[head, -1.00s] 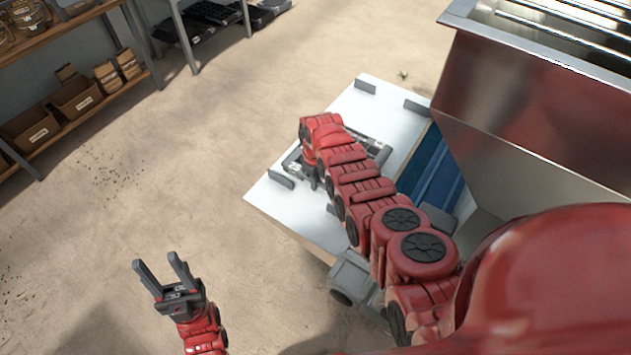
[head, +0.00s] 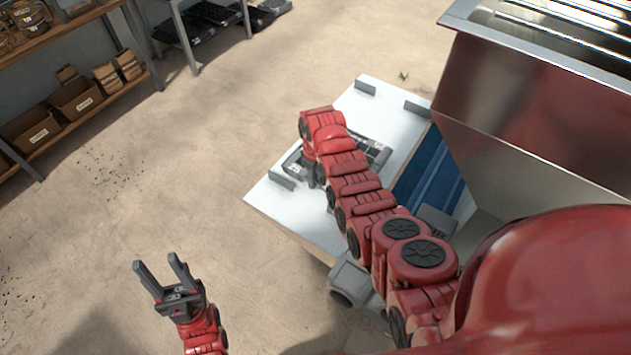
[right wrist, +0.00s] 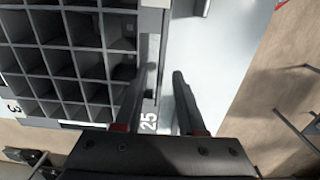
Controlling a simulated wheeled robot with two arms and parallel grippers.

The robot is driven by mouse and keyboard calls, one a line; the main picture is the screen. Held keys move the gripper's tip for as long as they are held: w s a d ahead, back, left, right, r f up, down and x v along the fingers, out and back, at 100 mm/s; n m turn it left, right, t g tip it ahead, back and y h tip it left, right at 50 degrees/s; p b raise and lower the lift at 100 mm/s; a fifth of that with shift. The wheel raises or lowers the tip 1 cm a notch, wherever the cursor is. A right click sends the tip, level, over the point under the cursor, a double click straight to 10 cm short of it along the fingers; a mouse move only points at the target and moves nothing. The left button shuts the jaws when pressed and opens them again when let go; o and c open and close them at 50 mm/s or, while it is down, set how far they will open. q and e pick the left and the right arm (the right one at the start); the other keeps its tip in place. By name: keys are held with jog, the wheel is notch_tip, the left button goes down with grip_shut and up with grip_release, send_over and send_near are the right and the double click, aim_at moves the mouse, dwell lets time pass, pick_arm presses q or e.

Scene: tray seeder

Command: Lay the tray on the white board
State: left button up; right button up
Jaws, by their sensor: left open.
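The tray (head: 378,153) is a dark grey grid of square cells. In the head view it is on or just over the white board (head: 380,112), mostly covered by my right arm. In the right wrist view the tray (right wrist: 62,62) fills the left, with a "25" label on its near edge and the white board (right wrist: 215,60) to its right. My right gripper (right wrist: 160,80) is at that edge, its fingers apart with a gap between them; its tips are hidden in the head view. My left gripper (head: 158,266) is open and empty over the floor.
Small grey blocks (head: 282,180) stand along the board's edges. A blue strip (head: 430,172) and a large metal hopper (head: 525,110) are to its right. Shelves with boxes (head: 78,98) stand at the far left. The floor at left is clear.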

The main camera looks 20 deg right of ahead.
notch_tip(320, 180, up, 5)
jog(key=shift+w+r+b, duration=0.1)
jog(key=shift+r+b, duration=0.1)
jog(key=shift+b, duration=0.95)
jog(key=shift+r+p, duration=0.65)
jog(key=shift+r, duration=1.35)
